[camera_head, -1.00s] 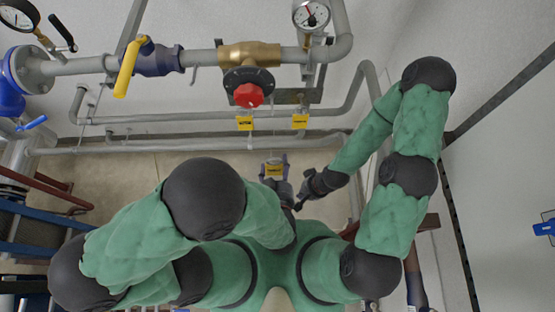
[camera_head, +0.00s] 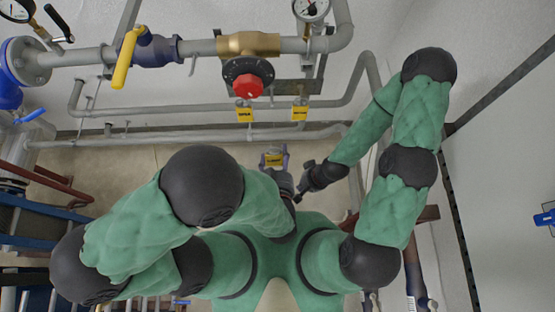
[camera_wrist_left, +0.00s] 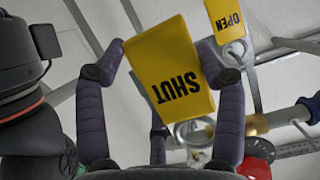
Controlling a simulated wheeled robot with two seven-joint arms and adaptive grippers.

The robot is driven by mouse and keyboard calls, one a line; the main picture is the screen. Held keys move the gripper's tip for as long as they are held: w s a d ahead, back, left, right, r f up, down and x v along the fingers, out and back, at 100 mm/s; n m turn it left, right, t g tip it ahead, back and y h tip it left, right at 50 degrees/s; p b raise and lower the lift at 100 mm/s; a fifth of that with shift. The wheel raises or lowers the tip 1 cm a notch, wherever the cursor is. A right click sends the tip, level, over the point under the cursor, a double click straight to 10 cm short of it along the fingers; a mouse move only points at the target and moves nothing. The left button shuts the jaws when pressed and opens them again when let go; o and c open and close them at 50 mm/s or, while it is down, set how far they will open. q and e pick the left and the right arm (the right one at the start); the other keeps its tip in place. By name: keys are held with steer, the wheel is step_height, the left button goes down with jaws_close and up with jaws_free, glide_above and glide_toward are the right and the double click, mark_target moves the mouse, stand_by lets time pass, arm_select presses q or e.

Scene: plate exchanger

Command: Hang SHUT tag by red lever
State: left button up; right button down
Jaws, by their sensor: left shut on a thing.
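My left gripper (camera_head: 274,152) is shut on the yellow SHUT tag (camera_head: 272,160) in the head view, below the pipes. In the left wrist view the same tag (camera_wrist_left: 172,88) sits between the two fingers, its word upside down. A red knob (camera_head: 249,86) on a dark round flange is on the brass valve; part of it shows in the left wrist view (camera_wrist_left: 254,168). The yellow OPEN tag (camera_wrist_left: 226,20) hangs below the red knob in the head view (camera_head: 245,114). My right gripper (camera_head: 302,190) is low beside the left one; its jaws are unclear.
Another yellow tag (camera_head: 299,113) hangs right of the OPEN tag. A yellow lever (camera_head: 125,58) is on the dark blue valve at left. Grey pipes (camera_head: 200,108) cross the wall. A gauge (camera_head: 311,8) stands at the top. The held tag is clear of the pipes.

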arm_select(q)
steer(key=w+b, duration=0.4)
steer(key=w, duration=1.3)
steer(key=shift+b, duration=0.3)
stand_by(4.8)
steer(key=shift+r, duration=0.1)
